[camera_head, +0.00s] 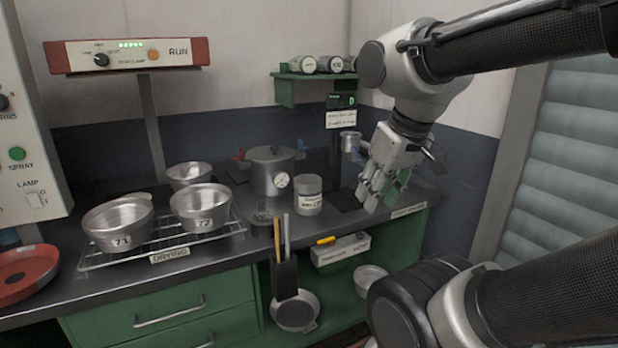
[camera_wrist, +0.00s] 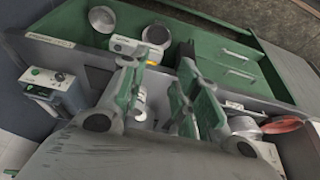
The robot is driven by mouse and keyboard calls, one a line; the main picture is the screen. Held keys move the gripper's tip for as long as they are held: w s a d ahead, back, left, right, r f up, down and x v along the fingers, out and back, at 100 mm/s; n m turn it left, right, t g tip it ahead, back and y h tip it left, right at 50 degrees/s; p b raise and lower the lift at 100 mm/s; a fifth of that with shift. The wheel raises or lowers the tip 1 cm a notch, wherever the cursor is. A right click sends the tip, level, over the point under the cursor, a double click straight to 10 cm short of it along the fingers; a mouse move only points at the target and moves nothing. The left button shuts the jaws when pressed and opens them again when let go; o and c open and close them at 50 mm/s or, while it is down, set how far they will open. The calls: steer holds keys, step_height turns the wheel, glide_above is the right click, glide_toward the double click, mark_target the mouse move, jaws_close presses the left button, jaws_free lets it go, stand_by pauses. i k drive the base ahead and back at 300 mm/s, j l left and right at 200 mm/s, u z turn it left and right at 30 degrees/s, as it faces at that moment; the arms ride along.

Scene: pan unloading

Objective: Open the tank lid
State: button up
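The tank (camera_head: 273,178) is a grey metal pot with a round dial on its front, standing at the back of the bench. Its flat lid (camera_head: 270,153) sits on top, with a small knob in the middle. Red and blue parts show beside the tank at its left and right. My gripper (camera_head: 383,196) hangs to the right of the tank, apart from it, with its fingers pointing down. In the wrist view my gripper (camera_wrist: 158,88) has its two green-padded fingers spread apart, with nothing held. I cannot make out the tank clearly in the wrist view.
A white labelled jar (camera_head: 308,195) stands between the tank and my gripper. A post with a display (camera_head: 341,101) and a small metal cup (camera_head: 350,141) stand behind. Metal pans (camera_head: 118,222) sit on a drying rack (camera_head: 165,242) at left. A green shelf (camera_head: 300,88) holds jars above.

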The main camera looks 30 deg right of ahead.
mark_target(274, 153)
steer(key=i+l, duration=0.65)
steer(key=i, duration=0.15)
